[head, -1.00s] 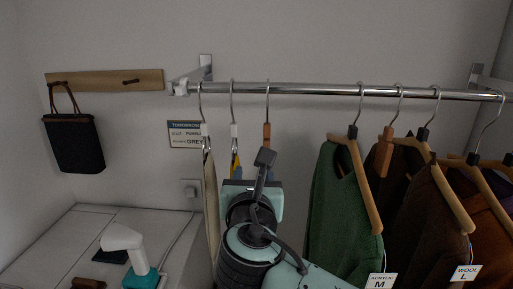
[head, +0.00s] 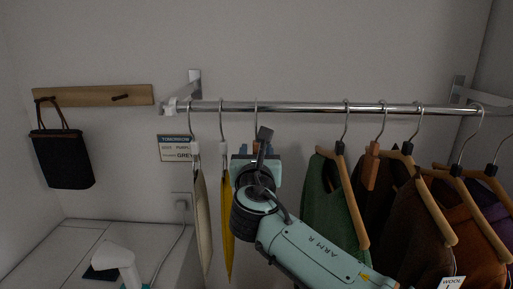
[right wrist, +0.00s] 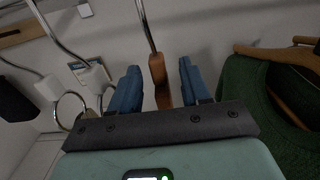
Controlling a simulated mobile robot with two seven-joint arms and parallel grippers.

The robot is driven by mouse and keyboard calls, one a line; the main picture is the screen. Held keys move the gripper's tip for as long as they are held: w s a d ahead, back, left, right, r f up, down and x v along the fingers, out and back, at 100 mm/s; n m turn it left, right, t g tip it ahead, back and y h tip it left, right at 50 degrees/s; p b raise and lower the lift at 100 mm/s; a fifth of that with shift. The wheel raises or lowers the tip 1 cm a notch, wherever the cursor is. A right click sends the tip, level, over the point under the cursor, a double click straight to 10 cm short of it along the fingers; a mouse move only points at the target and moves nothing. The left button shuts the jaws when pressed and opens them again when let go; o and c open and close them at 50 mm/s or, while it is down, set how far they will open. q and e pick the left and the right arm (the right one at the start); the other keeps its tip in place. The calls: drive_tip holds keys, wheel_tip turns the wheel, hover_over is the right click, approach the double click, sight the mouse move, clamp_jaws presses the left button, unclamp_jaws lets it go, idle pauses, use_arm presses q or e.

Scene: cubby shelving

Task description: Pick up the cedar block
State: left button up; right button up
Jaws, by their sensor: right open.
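A reddish-brown cedar block hangs from a wire hook on the rail. In the right wrist view the block (right wrist: 158,72) is between the two blue fingers of my right gripper (right wrist: 159,88), with gaps on both sides. The fingers are open. In the head view my right gripper (head: 256,168) is below the rail and hides most of this block. A second brown block (head: 371,166) hangs farther right, among the sweaters. My left gripper is out of view.
A chrome rail (head: 300,107) runs across. A pale item (head: 202,225) and a yellow item (head: 227,235) hang close left of my right arm. A green sweater (head: 325,205) and brown sweaters hang to its right. A dark bag (head: 62,160) hangs far left.

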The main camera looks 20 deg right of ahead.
drive_tip(key=shift+x, duration=1.2)
drive_tip(key=shift+s+a, duration=0.1)
drive_tip(key=shift+s, duration=0.1)
drive_tip(key=shift+c, duration=0.6)
clamp_jaws()
drive_tip(key=shift+r, duration=0.1)
